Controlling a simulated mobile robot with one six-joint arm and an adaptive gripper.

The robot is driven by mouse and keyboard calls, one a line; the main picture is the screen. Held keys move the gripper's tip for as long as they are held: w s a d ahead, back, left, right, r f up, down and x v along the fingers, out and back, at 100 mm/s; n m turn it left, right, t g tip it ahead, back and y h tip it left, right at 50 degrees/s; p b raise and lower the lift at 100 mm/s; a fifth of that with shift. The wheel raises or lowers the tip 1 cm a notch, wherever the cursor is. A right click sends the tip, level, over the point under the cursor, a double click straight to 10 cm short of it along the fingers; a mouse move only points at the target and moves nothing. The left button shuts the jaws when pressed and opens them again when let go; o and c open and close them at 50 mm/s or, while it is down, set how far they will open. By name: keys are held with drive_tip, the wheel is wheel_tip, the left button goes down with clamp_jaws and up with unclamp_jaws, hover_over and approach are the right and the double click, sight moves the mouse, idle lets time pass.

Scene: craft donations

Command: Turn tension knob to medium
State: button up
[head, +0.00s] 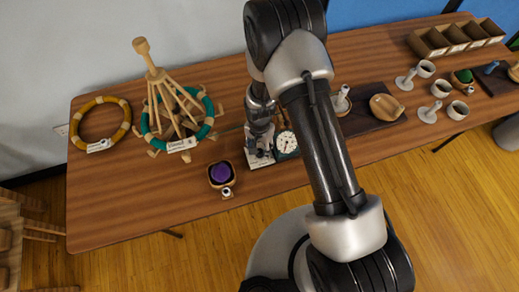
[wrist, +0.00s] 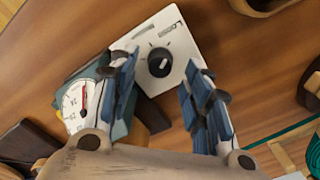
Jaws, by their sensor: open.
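The tension knob (wrist: 159,62) is a round black knob on a white plate (wrist: 186,50), seen in the wrist view. Printed text near one edge appears to read "Loose", and small marks surround the knob. A pale line crosses the knob, but its exact setting is hard to tell. My gripper (wrist: 161,68) is open, with one blue-padded finger on each side of the knob and gaps between. In the head view my gripper (head: 258,143) is over the white plate (head: 261,161), and the knob is hidden.
A dial gauge (wrist: 77,104) with a red needle sits beside the plate, close to the left finger. A wooden bowl with a purple ball (head: 221,173) is left of the plate. A teal ring (head: 147,124) with a wooden stand lies farther left. The front-left tabletop is clear.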

drive_tip(key=shift+f, duration=1)
clamp_jaws()
